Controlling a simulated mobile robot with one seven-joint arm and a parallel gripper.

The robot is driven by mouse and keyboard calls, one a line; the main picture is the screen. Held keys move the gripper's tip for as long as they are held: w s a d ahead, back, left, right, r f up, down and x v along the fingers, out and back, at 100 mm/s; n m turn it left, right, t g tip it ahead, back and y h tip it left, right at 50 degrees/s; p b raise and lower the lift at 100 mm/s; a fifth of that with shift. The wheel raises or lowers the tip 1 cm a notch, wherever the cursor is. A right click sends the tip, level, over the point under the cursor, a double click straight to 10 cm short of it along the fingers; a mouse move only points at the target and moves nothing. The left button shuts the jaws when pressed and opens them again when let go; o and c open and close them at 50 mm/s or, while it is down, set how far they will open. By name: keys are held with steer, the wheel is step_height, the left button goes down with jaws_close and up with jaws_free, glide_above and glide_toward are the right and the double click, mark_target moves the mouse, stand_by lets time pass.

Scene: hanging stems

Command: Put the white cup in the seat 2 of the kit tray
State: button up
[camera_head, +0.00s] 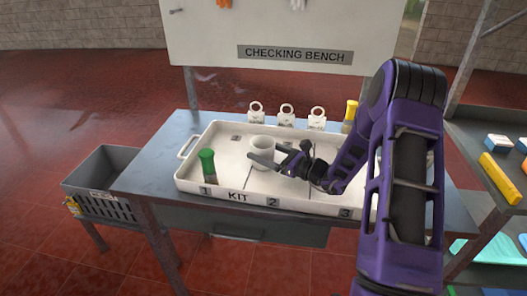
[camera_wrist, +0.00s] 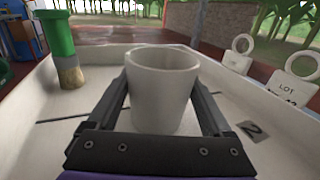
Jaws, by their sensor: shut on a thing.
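The white cup (camera_head: 263,148) is upright over the middle part of the kit tray (camera_head: 225,192), behind the front label 2 (camera_head: 272,202). It also shows in the wrist view (camera_wrist: 162,92), between the two fingers. My gripper (camera_head: 264,162) is shut on the cup, one finger on each side; it shows in the wrist view too (camera_wrist: 162,100). The cup's base is partly hidden, and I cannot tell whether it touches the tray floor. A number 2 plate (camera_wrist: 252,131) lies on the tray floor beside my gripper.
Several ring-topped tags (camera_head: 287,113) and a yellow-topped item (camera_head: 350,112) stand along the tray's back. A grey basket (camera_head: 105,185) is left of the bench. Shelves with items (camera_head: 499,180) are at right.

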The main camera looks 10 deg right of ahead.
mark_target(273, 154)
steer(key=o, duration=1.1)
steer(key=shift+f, duration=0.1)
steer(key=shift+r, duration=0.2)
steer(key=v, duration=0.7)
steer(key=shift+s+d, duration=0.15)
steer(key=shift+d, duration=0.1)
